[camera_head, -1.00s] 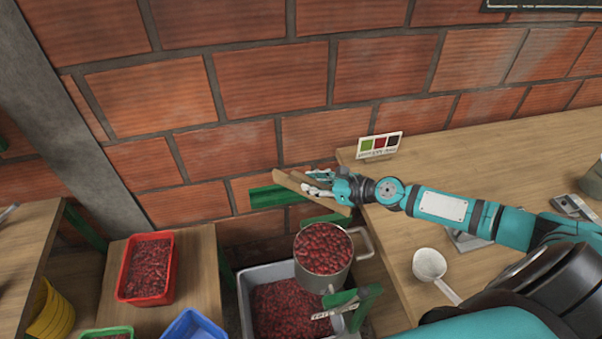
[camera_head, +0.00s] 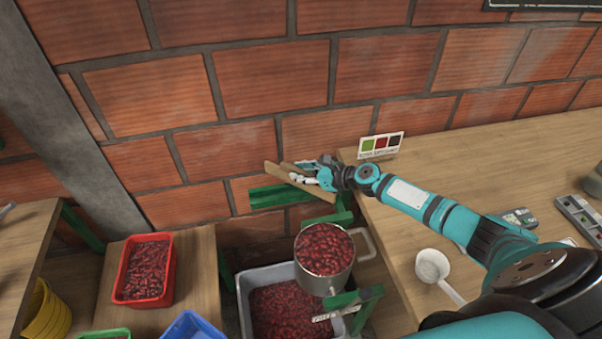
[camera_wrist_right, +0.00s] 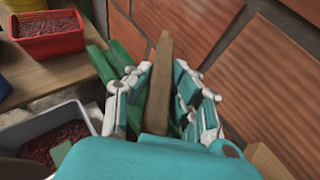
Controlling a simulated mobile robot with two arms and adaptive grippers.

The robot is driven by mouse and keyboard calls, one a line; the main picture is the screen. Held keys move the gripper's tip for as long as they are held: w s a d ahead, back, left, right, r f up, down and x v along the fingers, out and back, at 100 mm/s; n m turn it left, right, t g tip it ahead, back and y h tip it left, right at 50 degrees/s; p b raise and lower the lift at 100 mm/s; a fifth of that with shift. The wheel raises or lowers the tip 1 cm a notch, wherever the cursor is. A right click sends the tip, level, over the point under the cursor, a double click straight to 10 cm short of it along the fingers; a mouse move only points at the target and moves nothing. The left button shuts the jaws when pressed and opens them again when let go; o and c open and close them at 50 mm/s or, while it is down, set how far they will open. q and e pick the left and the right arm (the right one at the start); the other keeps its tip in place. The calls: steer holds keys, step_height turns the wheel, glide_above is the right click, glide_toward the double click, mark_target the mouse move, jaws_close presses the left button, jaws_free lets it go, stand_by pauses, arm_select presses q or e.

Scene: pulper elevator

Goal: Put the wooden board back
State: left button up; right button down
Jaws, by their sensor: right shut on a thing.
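The wooden board (camera_head: 298,183) is a flat light-brown plank, tilted, close to the brick wall in the head view. My right gripper (camera_head: 305,176) is shut on it near its middle. In the right wrist view the board (camera_wrist_right: 160,85) stands edge-on between the two fingers of my right gripper (camera_wrist_right: 160,105). Green frame bars (camera_head: 270,197) lie just below and behind the board; I cannot tell whether the board touches them. My left gripper is not in view.
A metal pot of red cherries (camera_head: 324,249) stands below the board, over a grey crate (camera_head: 247,300). A worktable (camera_head: 480,170) with a colour-sample card (camera_head: 380,144) and a white scoop (camera_head: 432,265) is at right. A red tray (camera_head: 146,270) stands at left.

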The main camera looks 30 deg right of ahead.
steer(key=shift+f, duration=0.1)
steer(key=shift+f, duration=0.15)
steer(key=c, duration=1.2)
jaws_free()
steer(key=shift+r, duration=0.3)
steer(key=b+v, duration=0.1)
steer(key=v, duration=0.9)
steer(key=shift+s+f, duration=0.1)
steer(key=shift+s, duration=0.25)
steer(key=shift+v, duration=0.8)
steer(key=shift+w, duration=0.1)
